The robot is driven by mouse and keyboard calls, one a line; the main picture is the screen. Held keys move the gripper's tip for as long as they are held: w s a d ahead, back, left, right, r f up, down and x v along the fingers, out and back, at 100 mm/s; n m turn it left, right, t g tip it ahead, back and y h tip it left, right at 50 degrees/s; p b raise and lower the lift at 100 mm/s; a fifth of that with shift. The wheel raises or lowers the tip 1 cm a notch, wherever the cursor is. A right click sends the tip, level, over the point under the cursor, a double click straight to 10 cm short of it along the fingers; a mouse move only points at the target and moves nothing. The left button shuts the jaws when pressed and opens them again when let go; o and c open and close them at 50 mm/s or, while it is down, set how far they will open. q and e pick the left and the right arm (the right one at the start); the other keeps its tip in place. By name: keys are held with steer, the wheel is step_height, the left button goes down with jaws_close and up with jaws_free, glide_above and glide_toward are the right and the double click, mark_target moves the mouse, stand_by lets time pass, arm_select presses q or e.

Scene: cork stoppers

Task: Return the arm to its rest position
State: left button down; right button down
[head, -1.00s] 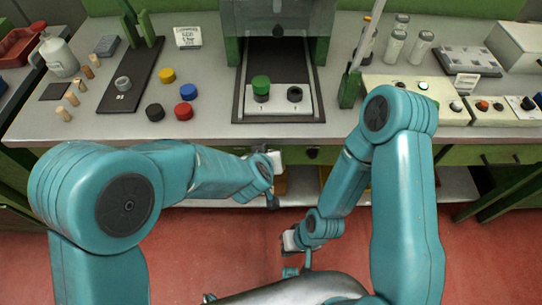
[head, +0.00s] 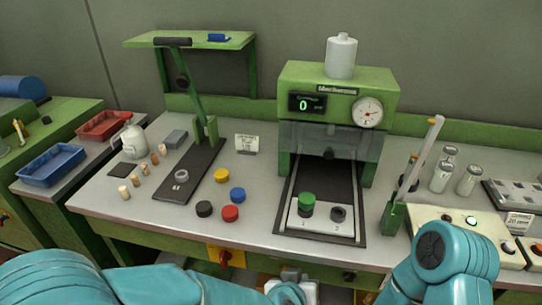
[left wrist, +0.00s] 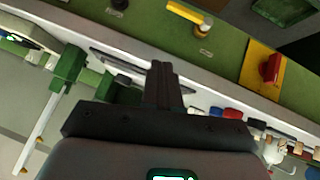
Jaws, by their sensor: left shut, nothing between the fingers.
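My left arm (head: 150,286) comes in along the bottom left of the head view. Its gripper (head: 290,281) shows only in part, at the bottom edge in front of the bench. In the left wrist view the two dark fingers of the left gripper (left wrist: 163,72) are together with nothing between them, apart from the bench front. My right arm (head: 445,262) shows at the lower right of the head view, and its gripper is below the picture. Several cork stoppers (head: 136,180) stand in a row on the left of the bench, clear of both arms.
The grey bench (head: 110,202) holds a lever tool (head: 198,125), coloured caps (head: 230,214), a green press (head: 340,78) and a control box (head: 452,236). A red switch (left wrist: 271,68) sticks out of the green bench front. Blue (head: 52,165) and red (head: 103,125) trays stand left.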

arm_select(q)
steer(key=a+f+n+g+y, duration=0.3)
steer(key=a+f+n+g, duration=0.1)
steer(key=a+f, duration=1.5)
steer(key=s+a+f+g+h, duration=0.1)
steer(key=s+f+g, duration=0.1)
steer(key=s, duration=0.5)
steer(key=s+a+f+g+h, duration=0.1)
steer(key=s+f, duration=0.2)
steer(key=s, duration=0.4)
steer(key=shift+s+a+g, duration=0.15)
steer(key=shift+a+g, duration=0.05)
steer(key=shift+g, duration=0.2)
